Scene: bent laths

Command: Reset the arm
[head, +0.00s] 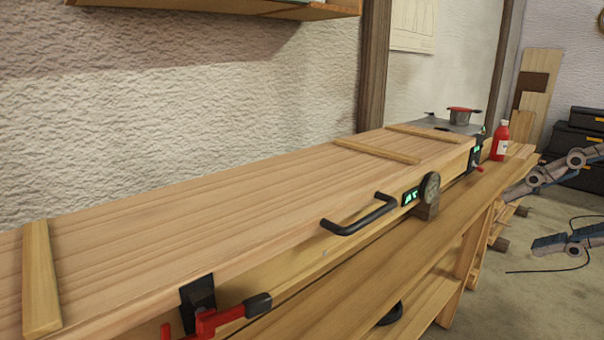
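My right gripper (525,218) comes in from the right edge of the head view. Its two grey fingers are spread well apart, one above the other, with nothing between them. It hangs over the floor, to the right of the workbench (390,293), and looks clear of it. The gripper's base is cut off by the picture edge. My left gripper and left arm are not in view.
A long wooden box (230,222) with a black handle (360,217) lies on the bench. A red clamp (215,318) grips its near edge. A red bottle (500,142) stands at the far end. Black cases (580,140) stand behind my gripper. Open floor (540,290) lies right.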

